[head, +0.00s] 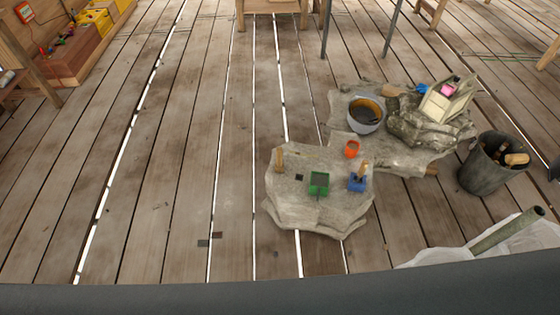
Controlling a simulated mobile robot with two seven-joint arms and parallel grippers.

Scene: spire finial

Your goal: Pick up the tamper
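No thing is plainly recognisable as the tamper at this size. Two small upright wooden pieces could be it. One light brown piece (280,160) stands at the left edge of a pale stone slab (290,207). The other brown piece (363,170) rises from a blue block or holder (356,184) at the slab's right side. I cannot tell which, if either, is the tamper. Neither of my grippers is in the head view.
A green tray (319,184) and an orange cup (352,149) stand on the slab. Behind are a grey bucket (365,126) and a rock pile (432,128). A dark bin (482,173) with tools stands right. The plank floor (170,190) is open at left.

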